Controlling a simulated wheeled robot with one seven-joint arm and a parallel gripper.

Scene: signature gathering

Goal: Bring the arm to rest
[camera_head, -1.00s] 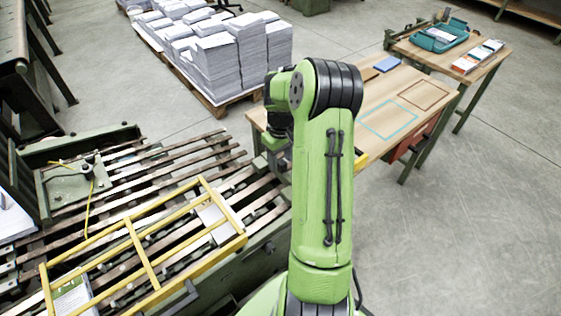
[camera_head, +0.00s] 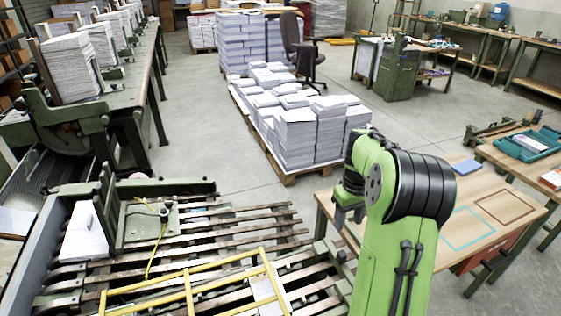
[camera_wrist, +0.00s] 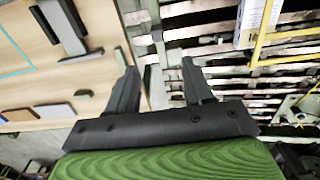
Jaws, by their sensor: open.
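My green arm (camera_head: 400,235) stands folded up at the right of the middle in the head view, with its black-banded joint at the top. My gripper shows in the wrist view (camera_wrist: 157,82) with its two dark fingers apart and nothing between them. It hangs above the gap between the wooden table (camera_wrist: 60,85) and the slatted conveyor (camera_wrist: 210,45). In the head view the gripper is mostly hidden behind the arm.
The slatted conveyor (camera_head: 240,238) with a yellow frame (camera_head: 188,290) lies left of my arm. The wooden table (camera_head: 490,233) with blue and brown outlines stands to the right. A pallet of paper stacks (camera_head: 295,140) is behind. Grey floor is open between them.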

